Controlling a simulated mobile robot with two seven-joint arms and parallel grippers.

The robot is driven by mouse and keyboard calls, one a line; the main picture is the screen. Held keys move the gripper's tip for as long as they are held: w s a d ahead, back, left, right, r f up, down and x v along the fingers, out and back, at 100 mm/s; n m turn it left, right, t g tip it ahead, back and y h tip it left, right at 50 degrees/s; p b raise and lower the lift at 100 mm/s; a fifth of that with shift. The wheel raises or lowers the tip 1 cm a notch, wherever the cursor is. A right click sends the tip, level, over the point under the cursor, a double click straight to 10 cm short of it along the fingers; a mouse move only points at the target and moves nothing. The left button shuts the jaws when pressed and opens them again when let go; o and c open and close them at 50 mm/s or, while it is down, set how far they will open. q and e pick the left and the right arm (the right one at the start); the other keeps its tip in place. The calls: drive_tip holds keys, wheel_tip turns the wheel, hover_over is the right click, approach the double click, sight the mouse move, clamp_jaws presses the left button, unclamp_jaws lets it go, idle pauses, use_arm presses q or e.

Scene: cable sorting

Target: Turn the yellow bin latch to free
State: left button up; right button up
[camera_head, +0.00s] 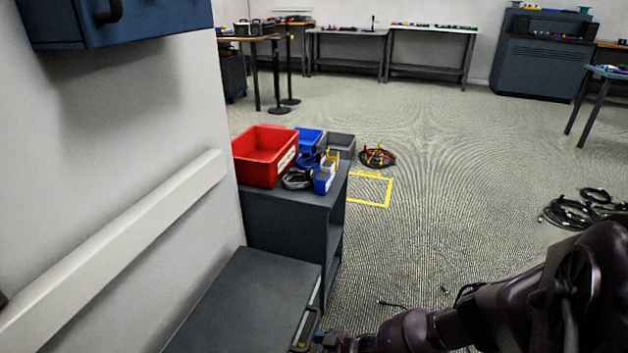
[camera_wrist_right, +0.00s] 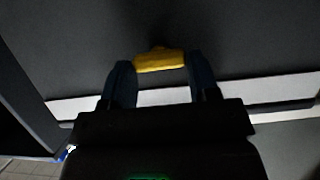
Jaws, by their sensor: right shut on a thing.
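The yellow latch (camera_wrist_right: 160,61) is a short bar in the upper middle of the right wrist view, lying nearly level there against a dark panel. My right gripper (camera_wrist_right: 161,68) is shut on it, with one finger at each end. In the head view my right arm reaches in from the lower right, and its gripper (camera_head: 318,341) is at the front edge of the dark grey bin (camera_head: 245,300). The latch itself cannot be made out clearly in the head view. My left gripper is out of view.
A dark cabinet (camera_head: 285,226) beyond the bin carries a red bin (camera_head: 262,170), a blue bin (camera_head: 308,140) and a grey bin (camera_head: 341,144). A wall with a white rail (camera_head: 120,245) closes the left side. Cable coils (camera_head: 377,156) lie on the otherwise open floor.

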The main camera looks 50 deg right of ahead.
drive_tip(key=shift+a, duration=0.1)
use_arm(q)
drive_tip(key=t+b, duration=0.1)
drive_tip(key=b, duration=0.3)
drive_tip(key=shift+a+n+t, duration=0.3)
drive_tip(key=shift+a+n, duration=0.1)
use_arm(e)
drive_tip(key=n+t+h, duration=0.1)
drive_tip(key=n, duration=0.3)
drive_tip(key=f+n+t+h, duration=0.1)
drive_tip(key=n+t+h, duration=0.1)
drive_tip(key=n, duration=0.2)
drive_tip(key=n+t+h, duration=0.2)
drive_tip(key=n, duration=0.3)
drive_tip(key=shift+s+a+f, duration=0.25)
drive_tip(key=shift+s+a, duration=0.05)
drive_tip(key=shift+a, duration=0.1)
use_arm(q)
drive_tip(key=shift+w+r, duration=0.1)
use_arm(e)
drive_tip(key=shift+n, duration=0.3)
